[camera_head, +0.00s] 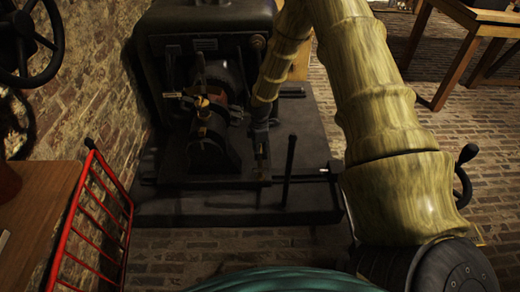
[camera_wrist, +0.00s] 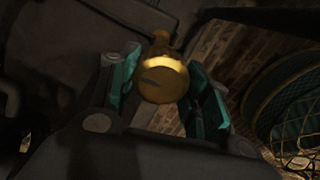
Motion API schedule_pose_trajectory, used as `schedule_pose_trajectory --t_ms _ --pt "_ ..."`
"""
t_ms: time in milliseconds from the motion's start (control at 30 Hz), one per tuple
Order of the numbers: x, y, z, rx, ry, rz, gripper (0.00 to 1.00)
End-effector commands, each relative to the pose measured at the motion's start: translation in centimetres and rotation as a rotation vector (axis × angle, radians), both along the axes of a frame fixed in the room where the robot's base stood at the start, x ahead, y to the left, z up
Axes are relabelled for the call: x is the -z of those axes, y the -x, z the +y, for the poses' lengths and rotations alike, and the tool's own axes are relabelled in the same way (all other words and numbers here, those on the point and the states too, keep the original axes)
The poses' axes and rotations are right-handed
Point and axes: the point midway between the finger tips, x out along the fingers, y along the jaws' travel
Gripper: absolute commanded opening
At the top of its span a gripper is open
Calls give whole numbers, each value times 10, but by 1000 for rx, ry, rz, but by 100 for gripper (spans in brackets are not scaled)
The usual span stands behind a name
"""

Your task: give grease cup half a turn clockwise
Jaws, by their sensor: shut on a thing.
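The grease cup (camera_wrist: 162,82) is a round brass piece with a narrower neck, seen in the wrist view between the two teal finger pads. My gripper (camera_wrist: 166,86) is shut on it, with one pad on each side. In the head view my gripper (camera_head: 262,158) reaches down beside the dark machine (camera_head: 212,140). The cup is hard to make out there, as my gripper and the dark surroundings hide most of it.
Another brass fitting (camera_head: 203,103) stands on the machine left of my gripper. An upright lever (camera_head: 289,170) rises from the base plate (camera_head: 240,205) on the right. A red rail (camera_head: 100,215), a wooden table (camera_head: 40,205) and handwheels (camera_head: 28,45) are at left.

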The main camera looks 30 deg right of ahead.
Motion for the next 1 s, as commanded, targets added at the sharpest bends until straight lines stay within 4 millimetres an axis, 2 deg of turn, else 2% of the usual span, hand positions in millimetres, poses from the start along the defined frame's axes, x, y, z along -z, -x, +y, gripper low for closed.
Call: schedule_pose_trajectory --t_ms 367,1000 --pt "-3 1 -1 209 2 3 24" --pt "-2 0 -2 814 3 4 24"
